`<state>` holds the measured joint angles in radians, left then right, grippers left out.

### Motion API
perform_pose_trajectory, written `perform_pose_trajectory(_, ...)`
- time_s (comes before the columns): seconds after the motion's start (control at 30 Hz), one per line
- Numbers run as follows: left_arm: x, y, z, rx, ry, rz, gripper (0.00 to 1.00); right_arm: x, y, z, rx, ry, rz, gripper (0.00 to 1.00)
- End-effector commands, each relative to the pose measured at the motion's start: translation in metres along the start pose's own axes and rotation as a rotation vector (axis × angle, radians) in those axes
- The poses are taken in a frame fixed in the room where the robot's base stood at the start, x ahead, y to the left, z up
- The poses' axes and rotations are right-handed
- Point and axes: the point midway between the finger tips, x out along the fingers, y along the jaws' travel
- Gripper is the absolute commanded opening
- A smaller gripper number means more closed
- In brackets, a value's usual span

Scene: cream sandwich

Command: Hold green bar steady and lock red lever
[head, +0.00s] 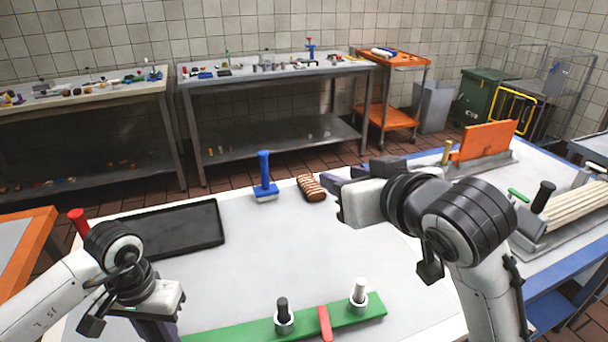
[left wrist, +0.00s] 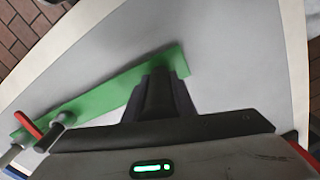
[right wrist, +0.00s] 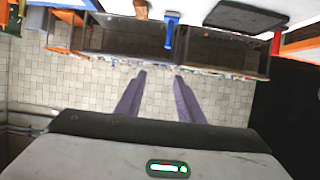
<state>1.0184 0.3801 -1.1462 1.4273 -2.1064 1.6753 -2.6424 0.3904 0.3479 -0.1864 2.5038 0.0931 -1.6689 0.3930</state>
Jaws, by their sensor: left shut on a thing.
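The green bar (head: 240,331) lies along the near edge of the white table, and it crosses the left wrist view (left wrist: 95,102). The red lever (head: 325,324) lies across the bar between a dark-topped post (head: 283,312) and a white-topped post (head: 359,292). It also shows at the left of the left wrist view (left wrist: 28,125). My left gripper (left wrist: 160,78) is shut on the bar near its end away from the lever. My right gripper (right wrist: 158,78) is open and empty, raised above the table's far right part, away from the lever. Part of it shows in the head view (head: 345,178).
A black tray (head: 180,229), a blue-handled scraper (head: 264,178) and a brown striped bar (head: 310,188) are at the table's far side. A red handle (head: 79,222) stands at the left. A bench with an orange plate (head: 488,140) adjoins at right. The table's middle is clear.

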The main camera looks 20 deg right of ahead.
Motion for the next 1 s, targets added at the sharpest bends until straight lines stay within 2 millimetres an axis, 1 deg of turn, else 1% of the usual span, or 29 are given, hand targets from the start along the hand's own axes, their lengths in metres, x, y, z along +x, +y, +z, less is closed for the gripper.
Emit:
perform_pose_trajectory(0.27, -0.003, 0.002, -0.002, 0.001, 0.007, 0.006, 0.0, 0.0, 0.001, 0.0, 0.0, 0.001, -0.001, 0.34)
perform_pose_trajectory(0.47, -0.003, 0.002, -0.002, 0.002, 0.007, 0.006, 0.0, 0.0, 0.001, 0.0, -0.001, 0.0, -0.001, 0.02)
perform_pose_trajectory(0.5, -0.003, 0.002, -0.002, 0.002, 0.007, 0.006, 0.0, 0.001, 0.001, 0.001, -0.006, -0.003, -0.003, 0.0)
perform_pose_trajectory(0.6, -0.003, 0.002, -0.002, 0.002, 0.007, 0.006, 0.0, 0.006, 0.0, 0.009, -0.06, -0.036, -0.019, 0.0)
perform_pose_trajectory(0.67, -0.003, 0.002, -0.002, 0.002, 0.007, 0.006, 0.0, 0.011, -0.002, 0.019, -0.127, -0.077, -0.044, 0.0)
perform_pose_trajectory(0.77, -0.003, 0.002, -0.002, 0.002, 0.007, 0.006, 0.0, 0.023, -0.003, 0.048, -0.295, -0.183, -0.114, 0.0)
perform_pose_trajectory(0.87, -0.003, 0.002, -0.002, 0.002, 0.007, 0.006, 0.0, 0.032, 0.001, 0.086, -0.491, -0.316, -0.225, 0.0)
perform_pose_trajectory(0.9, -0.003, 0.002, -0.002, 0.002, 0.007, 0.006, 0.0, 0.033, 0.004, 0.102, -0.566, -0.369, -0.277, 0.0)
perform_pose_trajectory(1.0, -0.003, 0.002, -0.002, 0.002, 0.007, 0.006, 0.0, 0.029, 0.015, 0.139, -0.724, -0.488, -0.423, 0.0)
